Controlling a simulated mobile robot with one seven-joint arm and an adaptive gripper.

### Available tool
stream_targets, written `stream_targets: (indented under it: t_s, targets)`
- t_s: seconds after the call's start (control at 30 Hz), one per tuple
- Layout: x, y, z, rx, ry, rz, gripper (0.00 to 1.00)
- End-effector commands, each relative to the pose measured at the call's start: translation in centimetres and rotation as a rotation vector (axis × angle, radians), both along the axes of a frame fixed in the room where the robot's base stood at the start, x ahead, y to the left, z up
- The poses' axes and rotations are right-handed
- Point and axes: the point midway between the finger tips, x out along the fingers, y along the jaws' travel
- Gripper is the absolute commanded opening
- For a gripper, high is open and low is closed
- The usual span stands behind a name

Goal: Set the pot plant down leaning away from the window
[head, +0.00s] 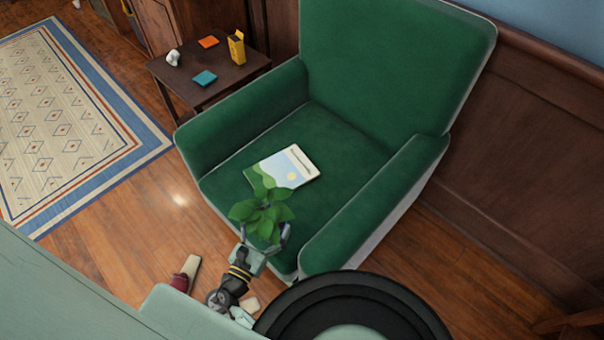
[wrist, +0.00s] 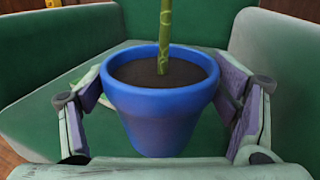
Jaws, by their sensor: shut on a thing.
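The pot plant has green leaves (head: 262,212) that show in the head view in front of the green armchair. In the wrist view its blue pot (wrist: 160,105) stands upright between the fingers, with dark soil and a green stem. My gripper (head: 264,244) is shut on the pot, one finger on each side; it also shows in the wrist view (wrist: 162,110). In the head view the leaves and gripper hide most of the pot. I see no window in either view.
A green armchair (head: 345,190) fills the middle, with a book (head: 288,168) on its seat. A dark side table (head: 215,75) holds a yellow box (head: 236,46), orange and teal flat items and a small white object. A patterned rug (head: 70,120) lies left; bare wood floor separates it from the chair.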

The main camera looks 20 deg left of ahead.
Motion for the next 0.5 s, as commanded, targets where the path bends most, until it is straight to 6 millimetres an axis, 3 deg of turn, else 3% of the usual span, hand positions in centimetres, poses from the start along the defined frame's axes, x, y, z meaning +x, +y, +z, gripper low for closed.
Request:
stream_targets:
  t_s: [0.5]
  targets:
    - [11.8,-1.8,-1.1,0.004,-0.005,-0.003,0.27]
